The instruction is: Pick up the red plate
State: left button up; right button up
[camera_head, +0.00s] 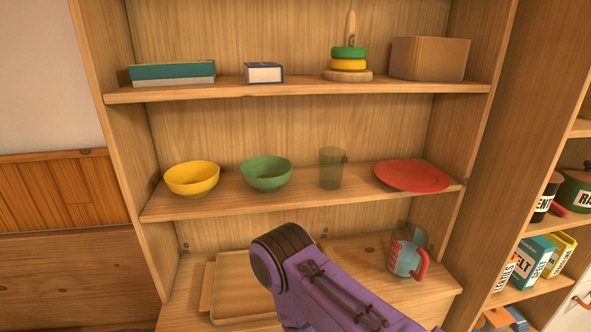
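The red plate (412,175) lies flat on the middle shelf (300,196) of the wooden shelf unit, at its right end. Its near edge is close to the front of the shelf. Neither of my grippers shows in the head view. A purple link of my own arm rises from the bottom right to the lower middle, below the middle shelf and apart from the plate.
Left of the plate stand a greenish see-through cup (331,170), a green bowl (266,173) and a yellow bowl (192,178). Below are a red-handled mug (406,256) and tan trays (240,287). The shelf above holds a ring stacker (348,62) and a brown box (429,59).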

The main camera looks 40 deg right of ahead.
aim_at(414, 176)
jog(key=u, duration=1.65)
jog(key=k, duration=2.05)
jog(key=z, duration=0.9)
